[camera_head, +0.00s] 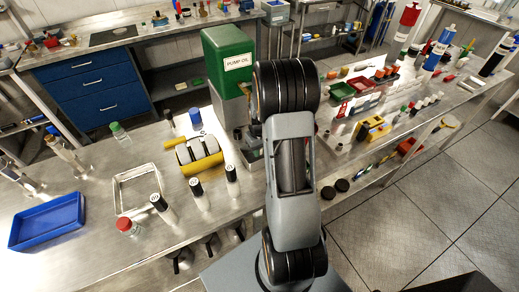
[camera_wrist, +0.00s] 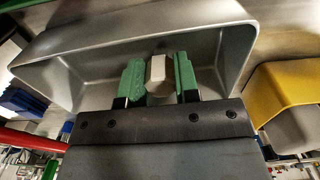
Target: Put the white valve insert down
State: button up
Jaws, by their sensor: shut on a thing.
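The white valve insert (camera_wrist: 157,72) is between the two green fingertips of my gripper (camera_wrist: 158,78) in the wrist view. The gripper is shut on it. Behind and around the fingers is the inside of a grey metal tray (camera_wrist: 88,42) with sloping walls. I cannot tell whether the insert touches the tray floor. In the head view my arm hides the gripper and the insert.
A yellow holder (camera_head: 201,163), several black-capped bottles (camera_head: 197,190) and a blue tray (camera_head: 47,222) are on the bench. A yellow part (camera_wrist: 285,88) is close right of the grey tray.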

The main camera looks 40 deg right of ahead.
jog(key=shift+f, duration=0.1)
jog(key=shift+f, duration=0.15)
jog(key=o, duration=0.9)
notch_tip(320, 180, up, 12)
jog(key=s+a+r+t, duration=0.1)
jog(key=s+a+r, duration=0.2)
jog(key=a, duration=0.3)
jog(key=s+a+r+t, duration=0.2)
jog(key=s+a, duration=0.3)
jog(key=a, duration=0.1)
jog(key=s+a+r+n+t+b, duration=0.1)
jog(key=s+a+r, duration=0.2)
jog(key=a, duration=0.3)
jog(key=shift+s+r, duration=0.35)
jog(key=shift+s, duration=0.5)
